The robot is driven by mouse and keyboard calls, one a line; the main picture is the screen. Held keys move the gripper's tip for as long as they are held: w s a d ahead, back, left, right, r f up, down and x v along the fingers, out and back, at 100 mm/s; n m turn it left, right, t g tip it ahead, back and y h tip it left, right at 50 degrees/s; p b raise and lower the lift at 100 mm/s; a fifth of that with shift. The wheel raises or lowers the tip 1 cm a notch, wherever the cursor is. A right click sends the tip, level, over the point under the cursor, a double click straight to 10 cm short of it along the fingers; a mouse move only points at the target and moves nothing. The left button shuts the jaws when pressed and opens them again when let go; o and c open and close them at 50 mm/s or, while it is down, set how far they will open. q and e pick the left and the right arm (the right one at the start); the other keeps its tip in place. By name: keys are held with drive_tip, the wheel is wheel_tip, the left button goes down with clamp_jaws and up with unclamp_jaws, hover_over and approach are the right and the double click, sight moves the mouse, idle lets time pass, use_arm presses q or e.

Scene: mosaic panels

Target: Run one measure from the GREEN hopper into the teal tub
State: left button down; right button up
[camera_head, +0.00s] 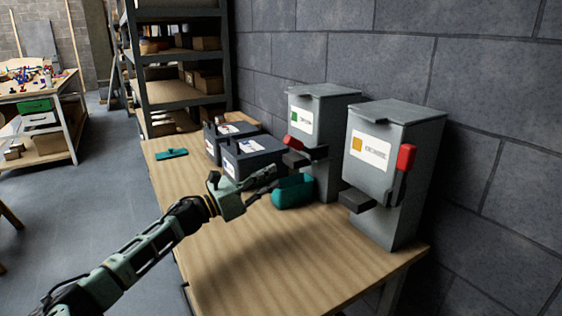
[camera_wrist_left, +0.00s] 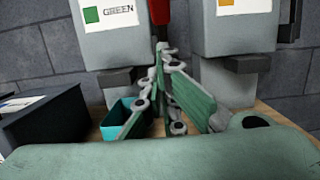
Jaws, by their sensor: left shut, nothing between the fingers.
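The GREEN hopper (camera_head: 322,118) stands against the wall at the back of the bench; its green label also shows in the wrist view (camera_wrist_left: 108,12). Its red lever handle (camera_head: 292,142) sticks out to the left, unlike the other hopper's upright one. It shows at the top of the wrist view (camera_wrist_left: 159,12). The teal tub (camera_head: 293,194) sits below this hopper's dark spout; its inside is mostly hidden. My left gripper (camera_head: 274,173) is shut and empty beside the tub, below the handle; I cannot tell if it touches either. My right gripper is not in view.
An orange-labelled hopper (camera_head: 395,170) with a raised red lever (camera_head: 405,158) stands at the right. Two dark bins (camera_head: 253,160) stand left of the tub. A teal flat item (camera_head: 172,153) lies at the far left. The bench front (camera_head: 265,255) is clear.

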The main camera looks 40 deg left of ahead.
sight(305, 148)
use_arm(q)
drive_tip(key=shift+w+d+r+p, duration=0.3)
drive_tip(key=shift+w+r+p, duration=0.2)
drive_tip(key=shift+w+r, duration=0.5)
drive_tip(key=shift+w+d+r+p, duration=0.25)
drive_tip(key=shift+w+r+p, duration=0.2)
drive_tip(key=shift+w+r, duration=0.5)
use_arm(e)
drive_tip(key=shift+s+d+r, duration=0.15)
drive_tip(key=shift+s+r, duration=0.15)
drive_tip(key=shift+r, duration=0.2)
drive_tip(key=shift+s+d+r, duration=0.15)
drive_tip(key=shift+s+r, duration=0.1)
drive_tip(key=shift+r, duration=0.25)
